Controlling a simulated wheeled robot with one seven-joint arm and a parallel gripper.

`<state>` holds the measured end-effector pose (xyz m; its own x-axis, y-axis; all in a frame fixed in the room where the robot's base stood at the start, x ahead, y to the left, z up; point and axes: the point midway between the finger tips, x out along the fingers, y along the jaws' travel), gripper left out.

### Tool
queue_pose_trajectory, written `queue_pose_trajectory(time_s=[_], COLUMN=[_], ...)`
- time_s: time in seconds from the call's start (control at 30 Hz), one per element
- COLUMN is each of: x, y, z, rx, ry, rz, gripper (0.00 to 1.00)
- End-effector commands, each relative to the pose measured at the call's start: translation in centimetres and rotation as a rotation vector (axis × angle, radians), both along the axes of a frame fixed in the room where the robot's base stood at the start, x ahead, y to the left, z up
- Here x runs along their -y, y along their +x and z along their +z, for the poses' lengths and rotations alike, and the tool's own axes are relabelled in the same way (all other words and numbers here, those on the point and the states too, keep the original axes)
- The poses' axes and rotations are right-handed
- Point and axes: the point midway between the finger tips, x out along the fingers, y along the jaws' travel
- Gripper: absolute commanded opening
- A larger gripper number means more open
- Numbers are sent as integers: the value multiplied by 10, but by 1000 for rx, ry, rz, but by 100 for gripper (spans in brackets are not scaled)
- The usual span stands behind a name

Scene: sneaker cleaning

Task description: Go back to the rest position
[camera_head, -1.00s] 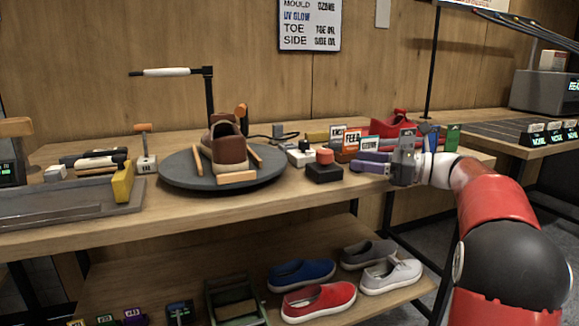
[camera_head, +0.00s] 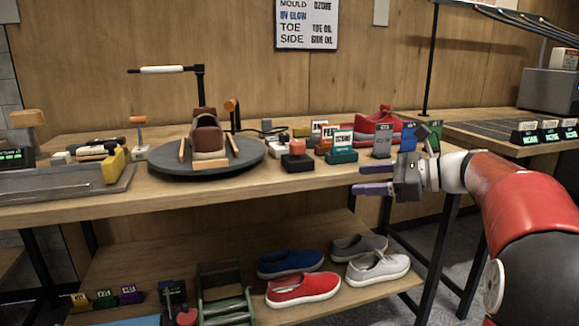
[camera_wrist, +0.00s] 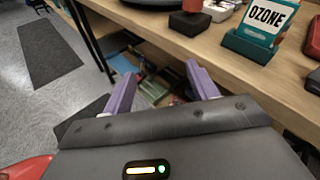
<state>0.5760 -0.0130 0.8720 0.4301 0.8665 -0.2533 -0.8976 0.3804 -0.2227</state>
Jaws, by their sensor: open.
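My gripper (camera_head: 374,190) is at the front right edge of the workbench, with its two purple fingers pointing left and apart. It is open, and nothing shows between the fingers. In the wrist view, my gripper (camera_wrist: 160,85) reaches out below the bench edge, over the lower shelf area. The workbench (camera_head: 300,187) runs across the middle of the head view. A teal card holder (camera_head: 342,155) stands on the bench just left of and behind my gripper. It also shows in the wrist view, marked OZONE (camera_wrist: 263,32).
A brown shoe (camera_head: 207,138) sits on a dark turntable (camera_head: 165,160). A black block with a red top (camera_head: 297,158) and a red shoe (camera_head: 372,127) are also on the bench. Several shoes, including a red one (camera_head: 303,289), lie on the lower shelf (camera_head: 140,270). Floor shows at the lower right.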

Motion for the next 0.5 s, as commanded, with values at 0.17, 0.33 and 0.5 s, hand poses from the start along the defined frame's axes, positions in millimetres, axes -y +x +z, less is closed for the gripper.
queue_pose_trajectory(time_s=[0.17, 0.33, 0.5], x=[-31, -56, -58], y=[-43, -110, -196], z=[-20, -56, -109], rx=[86, 236, 477], ry=[-238, -592, -1048], rz=[68, 216, 500], gripper=[58, 58, 58])
